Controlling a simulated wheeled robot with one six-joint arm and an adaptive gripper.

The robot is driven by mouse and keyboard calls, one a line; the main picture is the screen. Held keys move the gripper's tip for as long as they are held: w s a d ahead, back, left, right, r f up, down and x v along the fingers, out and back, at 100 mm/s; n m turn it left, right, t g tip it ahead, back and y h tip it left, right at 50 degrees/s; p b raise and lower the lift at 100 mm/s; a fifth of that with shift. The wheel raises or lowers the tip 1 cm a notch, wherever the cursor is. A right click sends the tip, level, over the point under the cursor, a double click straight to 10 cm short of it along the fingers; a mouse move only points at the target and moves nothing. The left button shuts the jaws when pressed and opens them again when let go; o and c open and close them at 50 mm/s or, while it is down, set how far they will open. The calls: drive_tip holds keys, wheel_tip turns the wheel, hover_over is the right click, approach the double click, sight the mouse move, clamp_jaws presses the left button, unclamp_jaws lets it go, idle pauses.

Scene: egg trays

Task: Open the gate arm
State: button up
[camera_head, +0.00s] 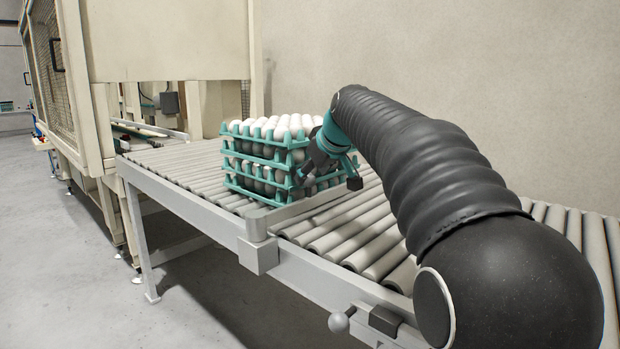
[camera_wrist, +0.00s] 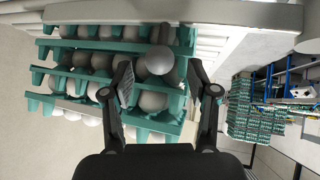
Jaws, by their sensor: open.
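The gate arm (camera_head: 305,206) is a light grey bar running from a square post (camera_head: 257,226) at the conveyor's near edge across the rollers. It lies in front of the egg stack and also shows along the top of the wrist view (camera_wrist: 215,13). A grey round-headed knob (camera_wrist: 160,60) rises from the bar. My gripper (camera_head: 329,178) is over the bar's far part beside the stack. In the wrist view my open gripper (camera_wrist: 161,83) has the knob between its fingertips in the picture; I see no contact. In the head view my gripper hides the knob.
Stacked teal trays (camera_head: 243,146) of white eggs stand on the rollers just behind the bar. A beige machine frame (camera_head: 100,130) is at the left. A second ball knob (camera_head: 339,322) is on the conveyor's near side. Bare rollers (camera_head: 350,232) lie in front of the bar.

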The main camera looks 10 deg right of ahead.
drive_tip(key=shift+x, duration=1.15)
clamp_jaws()
drive_tip(key=shift+s+d, duration=0.1)
drive_tip(key=shift+d, duration=0.05)
